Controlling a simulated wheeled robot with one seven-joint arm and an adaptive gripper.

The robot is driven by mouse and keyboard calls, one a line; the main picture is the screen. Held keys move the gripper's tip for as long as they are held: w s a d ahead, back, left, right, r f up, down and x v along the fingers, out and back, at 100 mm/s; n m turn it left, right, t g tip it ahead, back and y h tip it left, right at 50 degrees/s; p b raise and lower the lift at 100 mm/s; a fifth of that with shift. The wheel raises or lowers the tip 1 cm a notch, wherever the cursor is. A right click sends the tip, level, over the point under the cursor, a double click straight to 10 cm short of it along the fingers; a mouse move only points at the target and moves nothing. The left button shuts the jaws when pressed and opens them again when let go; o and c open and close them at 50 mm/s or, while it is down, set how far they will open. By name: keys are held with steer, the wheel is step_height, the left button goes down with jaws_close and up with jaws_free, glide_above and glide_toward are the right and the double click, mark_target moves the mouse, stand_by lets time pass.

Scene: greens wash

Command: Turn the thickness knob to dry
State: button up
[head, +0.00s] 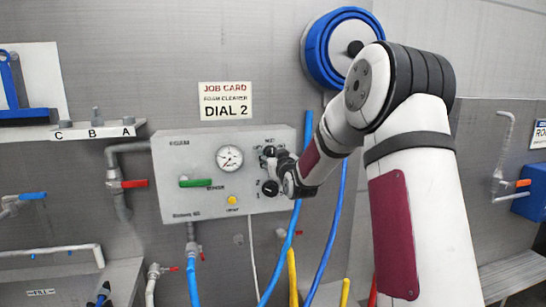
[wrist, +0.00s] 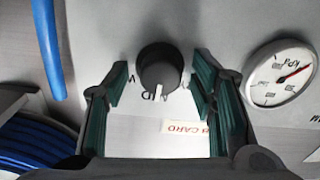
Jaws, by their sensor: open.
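The knob with a white pointer line (wrist: 160,68) is dark and round, and sits between the fingertips of my gripper (wrist: 158,82) in the wrist view. The fingers are open, one on each side, with gaps to the knob. The pointer is toward the partly hidden "ID" lettering beside the knob. In the head view my gripper (head: 278,162) is at the right side of the grey control panel (head: 170,165), by the upper dark knob (head: 269,151). My gripper partly hides this area, and the small labels are not readable there.
A second dark knob (head: 270,188) sits just below. The panel also has a gauge (head: 229,157), a green lever (head: 197,182) and a yellow button (head: 232,200). Blue hoses (head: 289,245) hang close by my gripper. A job card (head: 225,101) hangs above.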

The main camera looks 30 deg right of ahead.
steer(key=c, duration=1.1)
steer(key=shift+c, duration=0.2)
steer(key=n+b, duration=0.2)
steer(key=n, duration=0.1)
steer(key=shift+w+a+n+b, duration=0.1)
steer(key=shift+w+n+b, duration=0.05)
steer(key=shift+n+b, duration=0.2)
steer(key=n+b, duration=0.2)
steer(key=shift+n, duration=0.35)
steer(key=n+b, duration=0.3)
steer(key=shift+b, duration=0.35)
steer(key=shift+n+b, duration=1.1)
steer(key=shift+b, duration=0.1)
